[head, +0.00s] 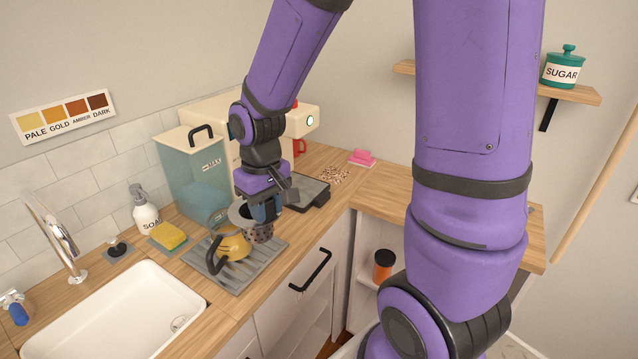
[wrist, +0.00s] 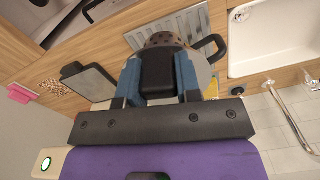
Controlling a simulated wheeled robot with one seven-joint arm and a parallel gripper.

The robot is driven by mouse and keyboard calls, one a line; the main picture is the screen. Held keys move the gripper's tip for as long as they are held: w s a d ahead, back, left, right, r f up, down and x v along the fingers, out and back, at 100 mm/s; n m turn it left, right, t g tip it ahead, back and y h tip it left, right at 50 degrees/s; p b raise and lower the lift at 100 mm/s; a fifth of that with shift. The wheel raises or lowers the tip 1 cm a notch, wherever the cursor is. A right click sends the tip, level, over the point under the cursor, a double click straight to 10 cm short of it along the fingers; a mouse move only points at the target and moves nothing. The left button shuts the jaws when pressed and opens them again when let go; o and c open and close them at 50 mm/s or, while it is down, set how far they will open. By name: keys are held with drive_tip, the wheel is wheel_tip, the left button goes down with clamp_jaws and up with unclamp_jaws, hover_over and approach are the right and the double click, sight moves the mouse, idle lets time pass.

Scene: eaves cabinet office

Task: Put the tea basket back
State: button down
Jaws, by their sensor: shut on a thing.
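My gripper (head: 265,210) is shut on the tea basket, a dark perforated cup (head: 262,234) held upright over the grey ribbed mat. In the wrist view, the blue fingers (wrist: 158,82) close on the basket's black grip (wrist: 158,68), and its perforated part (wrist: 165,40) shows beyond. A glass teapot with amber tea (head: 234,246) and a black handle stands on the mat (head: 235,281), just left of the basket. A pale grey disc (head: 238,214) shows between them; I cannot tell what it belongs to. Whether basket and teapot touch is unclear.
A teal bin (head: 185,165) and a cream machine (head: 215,112) stand behind. A dark tray (head: 307,192) lies right, with scattered bits (head: 334,174) beyond. A yellow sponge (head: 168,236), soap bottle (head: 145,212) and white sink (head: 125,315) are left. Sugar jar (head: 564,68) sits on a shelf.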

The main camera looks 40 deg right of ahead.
drive_tip(key=w+d+f+m, duration=0.1)
drive_tip(key=w+d+m, duration=0.1)
drive_tip(key=w+d, duration=0.35)
drive_tip(key=w+d+f+m, duration=0.1)
drive_tip(key=w+d+f, duration=0.1)
drive_tip(key=d, duration=0.6)
drive_tip(key=w+d+f+m, duration=0.1)
drive_tip(key=d+f+m, duration=0.1)
drive_tip(key=d, duration=0.8)
drive_tip(key=w+d+f+m, duration=0.1)
drive_tip(key=d+f+m, duration=0.1)
drive_tip(key=d, duration=0.8)
drive_tip(key=w+d+f, duration=0.2)
drive_tip(key=w+d, duration=0.1)
drive_tip(key=w, duration=0.3)
drive_tip(key=w+d+f, duration=0.3)
drive_tip(key=w+d, duration=0.1)
drive_tip(key=w, duration=0.3)
drive_tip(key=shift+w+d, duration=0.2)
drive_tip(key=shift+d, duration=0.1)
drive_tip(key=shift+f, duration=0.15)
drive_tip(key=c, duration=0.8)
unclamp_jaws()
wheel_tip(320, 180, up, 12)
